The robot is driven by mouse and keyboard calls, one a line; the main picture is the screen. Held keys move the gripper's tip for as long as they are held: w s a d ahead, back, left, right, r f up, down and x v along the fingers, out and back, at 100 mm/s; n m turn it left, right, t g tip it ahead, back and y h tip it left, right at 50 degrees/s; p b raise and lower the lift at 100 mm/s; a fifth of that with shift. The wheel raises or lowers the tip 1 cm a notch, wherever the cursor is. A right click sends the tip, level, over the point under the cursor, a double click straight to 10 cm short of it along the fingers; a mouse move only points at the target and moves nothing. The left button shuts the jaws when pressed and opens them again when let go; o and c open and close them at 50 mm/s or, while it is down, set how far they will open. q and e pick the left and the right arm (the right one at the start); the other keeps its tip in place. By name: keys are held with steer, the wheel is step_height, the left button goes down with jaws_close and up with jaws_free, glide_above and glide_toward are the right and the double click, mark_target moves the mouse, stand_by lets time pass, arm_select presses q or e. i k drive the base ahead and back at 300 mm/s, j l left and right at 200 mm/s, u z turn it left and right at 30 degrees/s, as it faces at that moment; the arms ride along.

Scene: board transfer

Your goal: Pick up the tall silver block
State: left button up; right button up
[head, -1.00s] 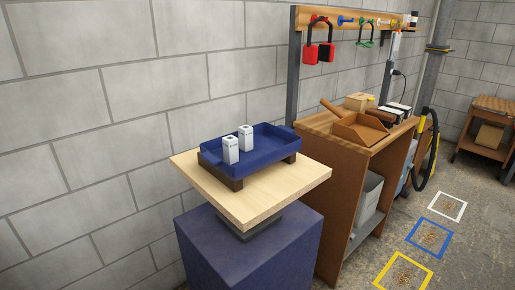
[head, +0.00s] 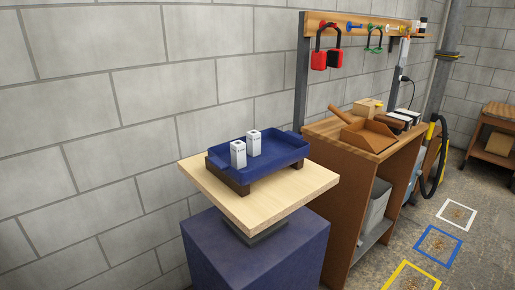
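Two small whitish-silver upright blocks stand in a blue tray (head: 282,153) in the head view. The front-left block (head: 238,154) is at the tray's left end. The back-right block (head: 254,143) stands just behind it, and the two look similar in size. I cannot tell from here which is the tall silver block. The tray rests on dark supports on a light wooden board (head: 297,192). Neither of my grippers is in view.
The board sits on a blue pedestal (head: 258,258). To its right stands a brown wooden cabinet (head: 345,190) with a dustpan (head: 366,136) on top. A rail (head: 345,27) with red and black padlocks hangs above. Floor squares in yellow, blue and white lie at right.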

mark_target(253, 137)
steer(key=i+l, duration=0.2)
steer(key=l, duration=0.15)
steer(key=i+l, duration=0.15)
steer(key=l, duration=0.25)
steer(key=i+l, duration=0.2)
steer(key=l, duration=0.15)
steer(key=i+l+u, duration=0.15)
steer(key=l+u, duration=0.15)
steer(key=i+l+u, duration=0.1)
steer(key=l+u, duration=0.15)
steer(key=l, duration=0.1)
